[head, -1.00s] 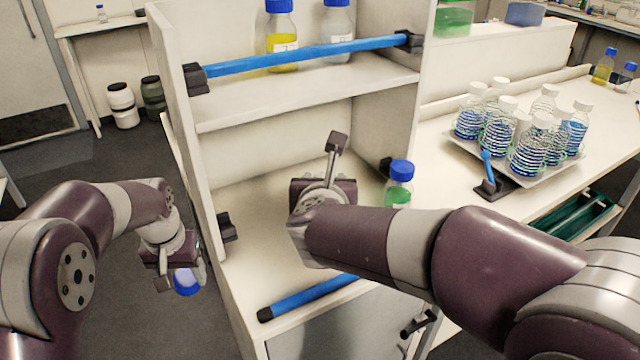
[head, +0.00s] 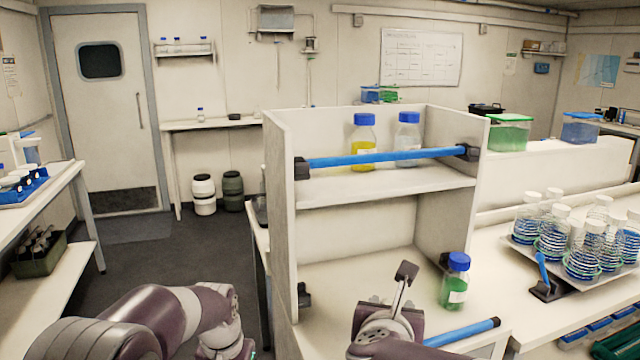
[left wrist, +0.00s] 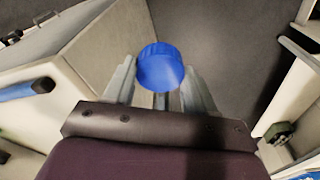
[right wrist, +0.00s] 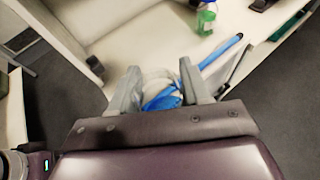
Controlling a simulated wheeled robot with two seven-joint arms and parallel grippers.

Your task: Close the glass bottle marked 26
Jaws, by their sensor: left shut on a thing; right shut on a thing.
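My left gripper (left wrist: 160,80) is shut on a blue screw cap (left wrist: 160,66), held between its two fingertips over dark floor. No bottle shows with the cap. My right gripper (right wrist: 158,85) is shut on a pale, glassy rounded thing with blue on it (right wrist: 162,88), probably the glass bottle. It is in front of the shelf unit, beside a blue rail. No number 26 is readable, and the bottle's mouth is not clear. In the head view both grippers are at the bottom edge, and their fingertips are hidden or cut off.
The white shelf unit (head: 281,230) holds a green bottle (head: 454,284) below and yellow (head: 363,142) and clear (head: 407,140) bottles above. Blue rails (head: 385,156) cross its front. A tray of wire-wrapped flasks (head: 598,288) stands on the right bench.

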